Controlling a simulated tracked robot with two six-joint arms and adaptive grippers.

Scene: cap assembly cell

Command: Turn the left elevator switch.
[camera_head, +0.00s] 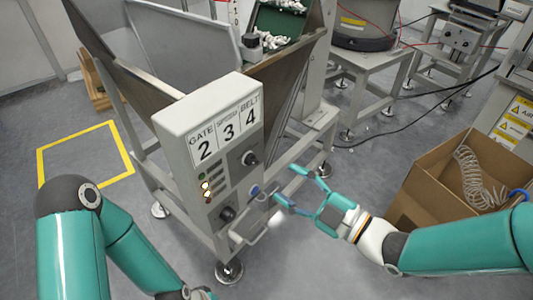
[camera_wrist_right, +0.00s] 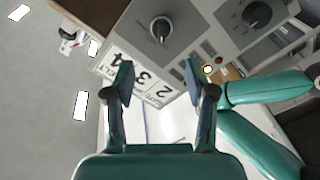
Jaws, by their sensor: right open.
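A grey control box (camera_head: 225,170) carries the labels GATE, an unreadable middle label, and BELT, over 2, 3 and 4. A rotary switch with a dark knob (camera_head: 249,158) sits on its upper right; it also shows in the right wrist view (camera_wrist_right: 161,29). A second dark knob (camera_head: 227,214) sits lower left and also shows in the right wrist view (camera_wrist_right: 257,15). I cannot tell which is the left elevator switch. My right gripper (camera_head: 285,184) is open and empty, in front of the box's right side, apart from both knobs. My left gripper's fingers are out of view.
A hopper with a tilted panel (camera_head: 135,90) stands behind. A cardboard box (camera_head: 430,195) with a coiled hose is at the right, near my right arm. A yellow floor square (camera_head: 100,180) at the left is clear.

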